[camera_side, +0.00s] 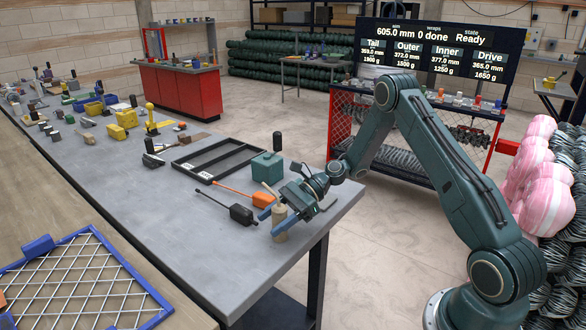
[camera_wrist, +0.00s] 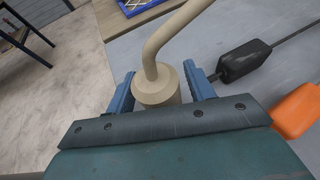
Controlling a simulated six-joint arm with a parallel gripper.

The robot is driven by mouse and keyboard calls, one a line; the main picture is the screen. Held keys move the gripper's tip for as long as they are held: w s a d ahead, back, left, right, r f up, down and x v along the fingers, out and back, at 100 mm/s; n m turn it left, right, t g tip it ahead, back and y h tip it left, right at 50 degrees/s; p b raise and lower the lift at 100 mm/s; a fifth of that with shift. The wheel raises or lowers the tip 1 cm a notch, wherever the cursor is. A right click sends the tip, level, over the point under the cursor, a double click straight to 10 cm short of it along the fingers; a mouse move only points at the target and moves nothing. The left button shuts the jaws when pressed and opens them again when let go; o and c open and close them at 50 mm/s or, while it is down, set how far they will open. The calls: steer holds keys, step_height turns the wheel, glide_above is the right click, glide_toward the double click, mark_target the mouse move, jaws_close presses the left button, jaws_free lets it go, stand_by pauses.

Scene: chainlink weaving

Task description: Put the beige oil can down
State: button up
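The beige oil can (camera_side: 280,222) is upright at the near right end of the grey workbench, between the blue fingers of my gripper (camera_side: 274,212). In the wrist view the can (camera_wrist: 157,90) shows its round shoulder and long bent spout, which leans up and to the right. The fingers of my gripper (camera_wrist: 159,85) lie along both sides of the can and are shut on it. I cannot tell whether its base touches the bench top. The lower part of the can is hidden in the wrist view.
A black-handled tool (camera_side: 241,213) and an orange-handled tool (camera_side: 263,199) lie close beside the can. A green block-shaped container (camera_side: 267,168) and a black frame tray (camera_side: 191,172) are farther back. The bench's front edge is near; bare bench lies to the left.

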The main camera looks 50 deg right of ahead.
steer(key=shift+d, duration=0.1)
stand_by(0.3)
steer(key=v, duration=1.3)
steer(key=shift+s+d, duration=0.2)
steer(key=shift+d, duration=0.1)
steer(key=s+a+r+n+g+h, duration=0.1)
steer(key=s+a+r+n+h, duration=0.25)
steer(key=a+r+n, duration=0.25)
steer(key=s+a+r+n+g+h, duration=0.1)
steer(key=s+a+r+n+h, duration=0.1)
steer(key=a+r+n+h, duration=0.35)
steer(key=s+a+r+n+t+h, duration=0.1)
steer(key=s+r+n, duration=0.1)
steer(key=s+n, duration=0.3)
steer(key=s+r+n+t+h, duration=0.2)
steer(key=s+n, duration=0.3)
steer(key=s, duration=0.9)
steer(key=shift+s+a+r+h, duration=0.2)
steer(key=shift+a+r+h, duration=0.15)
steer(key=shift+r, duration=0.3)
